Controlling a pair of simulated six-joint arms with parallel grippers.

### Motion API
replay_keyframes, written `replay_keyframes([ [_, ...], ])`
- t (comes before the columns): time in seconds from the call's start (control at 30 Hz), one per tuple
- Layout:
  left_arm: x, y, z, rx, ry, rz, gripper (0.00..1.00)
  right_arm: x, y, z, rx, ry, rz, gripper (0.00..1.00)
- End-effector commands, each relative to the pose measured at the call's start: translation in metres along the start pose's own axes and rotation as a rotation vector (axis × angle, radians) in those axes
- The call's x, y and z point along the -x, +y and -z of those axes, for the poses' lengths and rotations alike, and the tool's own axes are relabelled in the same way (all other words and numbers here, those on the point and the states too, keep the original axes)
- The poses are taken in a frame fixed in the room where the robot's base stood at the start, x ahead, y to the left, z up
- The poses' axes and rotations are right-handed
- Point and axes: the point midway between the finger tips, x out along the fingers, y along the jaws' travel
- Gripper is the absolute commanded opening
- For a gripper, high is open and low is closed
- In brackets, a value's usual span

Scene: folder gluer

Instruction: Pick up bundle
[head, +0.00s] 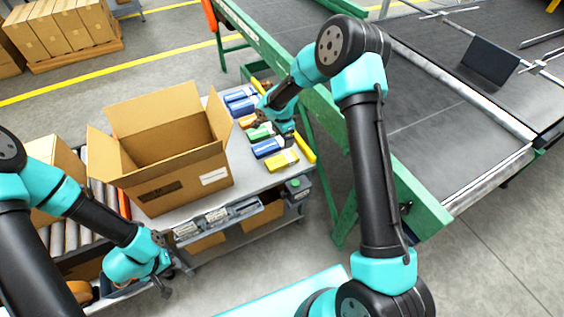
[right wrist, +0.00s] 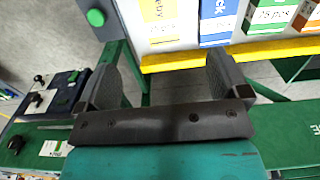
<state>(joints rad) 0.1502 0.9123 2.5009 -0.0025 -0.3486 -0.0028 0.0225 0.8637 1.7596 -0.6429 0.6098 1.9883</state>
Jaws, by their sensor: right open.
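Several bundles lie in a row on the right side of the grey bench: yellow (head: 282,160), blue (head: 267,147), green (head: 260,132), and more blue ones (head: 242,106) further back. My right gripper (head: 274,126) is above the bench edge by the row, partly covering some bundles. In the right wrist view its jaws (right wrist: 165,78) are open and empty. The yellow (right wrist: 160,18), blue (right wrist: 219,18) and green (right wrist: 268,14) bundles show beyond the fingertips. My left gripper (head: 163,266) is low in front of the bench, away from the bundles; its jaw opening is unclear.
An open, empty-looking cardboard box (head: 165,165) stands on the bench left of the bundles. A yellow rail (right wrist: 200,60) runs along the bench edge. The green-framed conveyor (head: 425,140) stands right. A roller conveyor (head: 60,237) lies left.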

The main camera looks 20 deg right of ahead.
Motion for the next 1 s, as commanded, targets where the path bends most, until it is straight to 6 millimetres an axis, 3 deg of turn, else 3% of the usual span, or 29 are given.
replay_keyframes([
  [0.53,0.0,0.0,0.0,0.0,0.0,0.0,0.28,-0.092,0.001,0.0,0.001,-0.001,-0.002,0.94],
  [1.0,0.0,0.0,0.0,0.0,0.0,0.0,0.28,-0.102,0.001,0.0,0.001,-0.001,0.0,0.94],
])
